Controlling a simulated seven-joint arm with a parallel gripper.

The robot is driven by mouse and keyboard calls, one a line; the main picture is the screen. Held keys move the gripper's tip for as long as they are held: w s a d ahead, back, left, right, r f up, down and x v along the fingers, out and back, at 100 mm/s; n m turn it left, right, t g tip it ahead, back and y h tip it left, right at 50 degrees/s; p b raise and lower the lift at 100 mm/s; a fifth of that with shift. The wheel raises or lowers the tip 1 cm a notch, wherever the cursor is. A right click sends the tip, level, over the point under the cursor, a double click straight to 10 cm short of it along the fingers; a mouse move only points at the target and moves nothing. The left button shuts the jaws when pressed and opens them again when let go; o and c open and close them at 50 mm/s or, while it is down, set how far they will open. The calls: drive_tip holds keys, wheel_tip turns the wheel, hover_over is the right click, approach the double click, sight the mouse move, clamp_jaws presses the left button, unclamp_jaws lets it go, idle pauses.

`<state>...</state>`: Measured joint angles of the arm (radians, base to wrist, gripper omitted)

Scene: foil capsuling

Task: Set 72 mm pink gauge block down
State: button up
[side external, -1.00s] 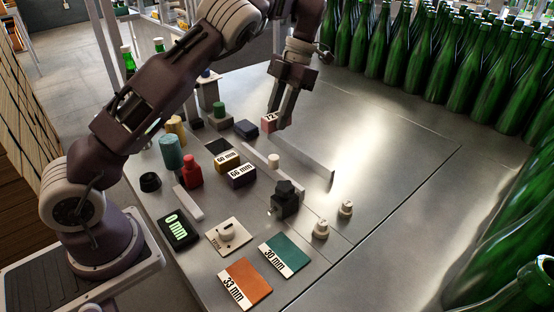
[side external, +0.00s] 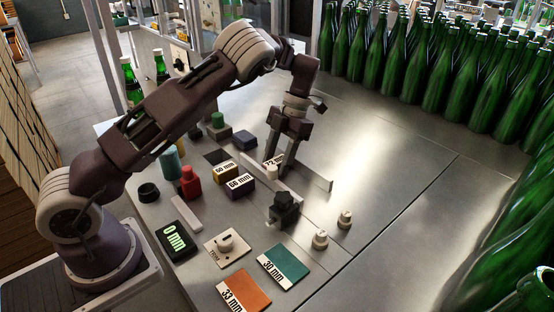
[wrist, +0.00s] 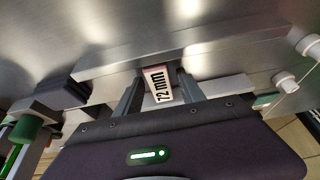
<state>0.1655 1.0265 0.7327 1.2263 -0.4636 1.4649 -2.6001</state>
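The 72 mm gauge block (wrist: 157,84), pink with a white "72 mm" label, sits between the fingers of my gripper (wrist: 158,88) in the wrist view. In the side view my gripper (side external: 277,168) points down at the two long metal rails, with the block (side external: 273,160) partly hidden by a finger. The fingers are closed around the block. Whether its underside touches the table (side external: 385,150) cannot be told.
Near the rails stand a gold 60 mm block (side external: 223,171), a purple 66 mm block (side external: 240,187) and a black clamp-like piece (side external: 284,207). Two cream knobs (side external: 320,240) stand in front. Green bottles (side external: 430,70) crowd the back. The table's right side is clear.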

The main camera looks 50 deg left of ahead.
sight(281, 158)
drive_tip(key=v, duration=0.7)
drive_tip(key=shift+r, duration=0.55)
drive_tip(key=s+d+r+m+t+h, duration=0.1)
drive_tip(key=s+d+r+m+t, duration=0.15)
drive_tip(key=s+r+m, duration=0.45)
drive_tip(key=s+d+r+m+t+h, duration=0.1)
drive_tip(key=s+d+r+m+t, duration=0.15)
drive_tip(key=s+r+m, duration=0.5)
drive_tip(key=s+d+f+m+t+y, duration=0.1)
drive_tip(key=s+d+m+t, duration=0.1)
drive_tip(key=s+m, duration=0.6)
drive_tip(key=s+d+f+m+t+y, duration=0.1)
drive_tip(key=s+d+m+t, duration=0.1)
drive_tip(key=s+m, duration=0.6)
drive_tip(key=m+t, duration=0.1)
drive_tip(key=m, duration=0.4)
drive_tip(key=shift+f, duration=0.35)
